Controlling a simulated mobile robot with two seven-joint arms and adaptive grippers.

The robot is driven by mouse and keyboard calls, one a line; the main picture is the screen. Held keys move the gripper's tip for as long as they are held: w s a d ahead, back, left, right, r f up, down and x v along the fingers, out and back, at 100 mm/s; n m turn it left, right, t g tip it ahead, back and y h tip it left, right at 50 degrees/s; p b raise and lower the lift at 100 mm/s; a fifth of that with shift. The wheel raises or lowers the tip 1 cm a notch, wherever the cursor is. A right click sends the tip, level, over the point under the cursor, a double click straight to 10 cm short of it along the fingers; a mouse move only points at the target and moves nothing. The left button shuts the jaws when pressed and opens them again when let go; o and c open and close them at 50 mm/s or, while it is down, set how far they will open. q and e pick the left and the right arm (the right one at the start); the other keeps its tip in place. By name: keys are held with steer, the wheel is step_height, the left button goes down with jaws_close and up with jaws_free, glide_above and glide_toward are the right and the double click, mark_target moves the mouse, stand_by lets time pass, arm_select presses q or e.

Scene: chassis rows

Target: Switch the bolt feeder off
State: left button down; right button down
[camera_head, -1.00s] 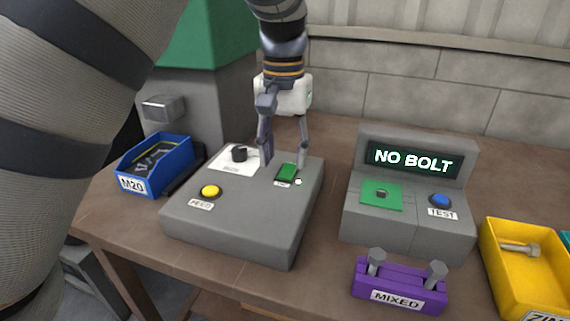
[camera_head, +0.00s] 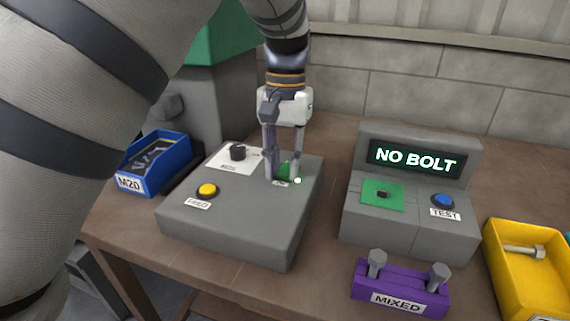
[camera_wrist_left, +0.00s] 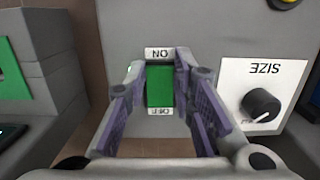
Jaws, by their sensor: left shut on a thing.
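The bolt feeder's control box (camera_head: 240,225) is a grey box on the bench, at centre left in the head view. Its green switch (camera_head: 284,171) is on the top face at the right, with a small lit green light (camera_head: 297,181) beside it. In the left wrist view the switch (camera_wrist_left: 160,88) lies between labels reading ON and OFF. My left gripper (camera_head: 282,177) points down and is shut on the switch, with a finger on each side. The fingers partly hide it in the head view. My right gripper is not in view.
The control box also carries a black SIZE knob (camera_head: 237,152) and a yellow FEED button (camera_head: 207,190). A blue M20 bin (camera_head: 181,172) stands left. To the right are a NO BOLT display unit (camera_head: 376,228), a purple MIXED rack (camera_head: 402,289) and a yellow bin (camera_head: 500,285).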

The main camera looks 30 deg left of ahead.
arm_select(q)
steer(key=shift+w+f+g+b, duration=0.3)
steer(key=shift+f+g, duration=0.15)
steer(key=shift+g, duration=0.05)
steer(key=shift+s+r+g, duration=0.1)
steer(key=shift+r+g, duration=0.3)
steer(key=shift+r, duration=0.05)
steer(key=c, duration=1.4)
jaws_free()
steer(key=shift+o, duration=0.2)
steer(key=shift+r, duration=0.1)
steer(key=v, duration=1.2)
steer(key=shift+a, duration=0.2)
